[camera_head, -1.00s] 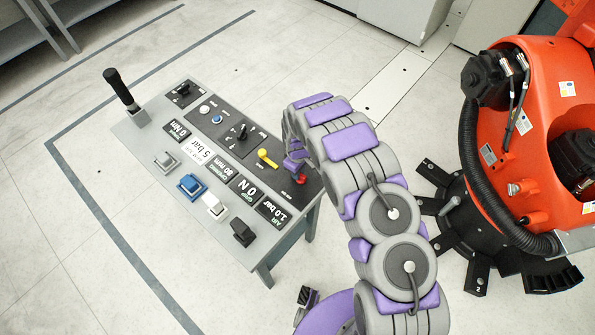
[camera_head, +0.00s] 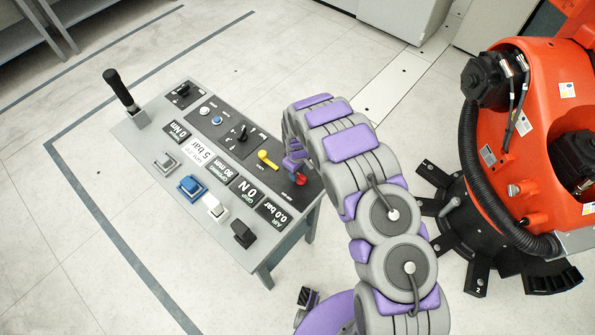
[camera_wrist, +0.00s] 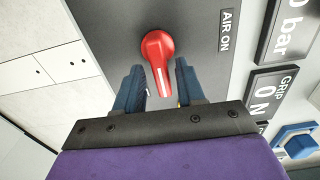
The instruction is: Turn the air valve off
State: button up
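The air valve is a red knob with a handle (camera_wrist: 158,58) on the dark panel; it also shows in the head view (camera_head: 300,180). In the wrist view its handle points down toward my gripper, and "AIR ON" is printed to its right. My gripper (camera_wrist: 158,80) is open, with one blue finger on each side of the handle's lower end and visible gaps between. In the head view my gripper (camera_head: 294,163) is at the panel's right end, partly hidden by my arm. The air display (camera_head: 273,213) reads 0.0 bar.
The grey control table (camera_head: 150,140) carries a yellow lever (camera_head: 267,159), black knobs, several coloured buttons and displays, and an upright black joystick (camera_head: 120,90) at the far left. A large orange robot (camera_head: 510,160) stands to the right. The floor left of the table is clear.

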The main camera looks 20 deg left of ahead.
jog(key=shift+s+d, duration=0.1)
jog(key=shift+d, duration=0.05)
jog(key=shift+r, duration=0.5)
notch_tip(320, 180, up, 16)
jog(key=shift+r+p, duration=0.1)
jog(key=shift+p, duration=0.7)
